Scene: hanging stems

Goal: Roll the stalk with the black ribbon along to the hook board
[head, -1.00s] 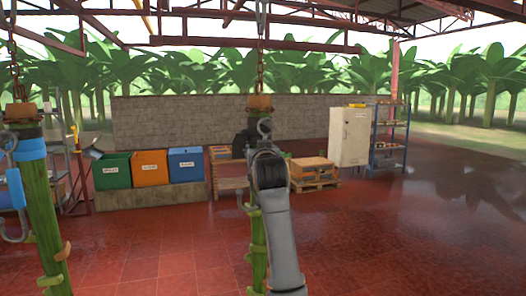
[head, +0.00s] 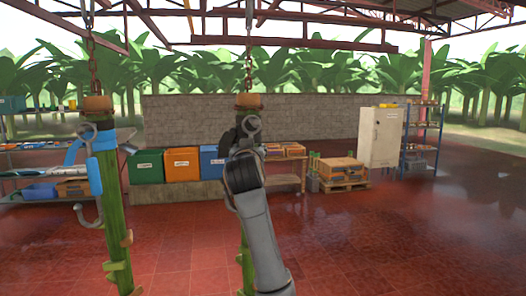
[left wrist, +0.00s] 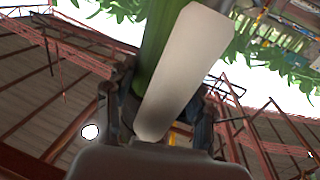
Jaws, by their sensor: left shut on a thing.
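A green stalk (head: 246,222) hangs from a chain at the centre of the head view, with a brown top. A black patch beside its upper part looks like the black ribbon (head: 228,139); my gripper partly hides it. My left gripper (head: 240,150) is at the stalk's upper part, its arm rising from below. In the left wrist view, the dark fingers (left wrist: 160,108) are shut around the green stalk (left wrist: 155,45), with a pale flat piece (left wrist: 172,70) in front of it. My right gripper is not in view. I cannot make out the hook board.
Another hanging stalk (head: 112,215) with a blue ribbon (head: 95,172) and grey hooks is at the left. Green, orange and blue bins (head: 182,164), a pallet with crates (head: 338,172) and a pale cabinet (head: 380,138) stand behind. The red floor (head: 380,240) is open at the right.

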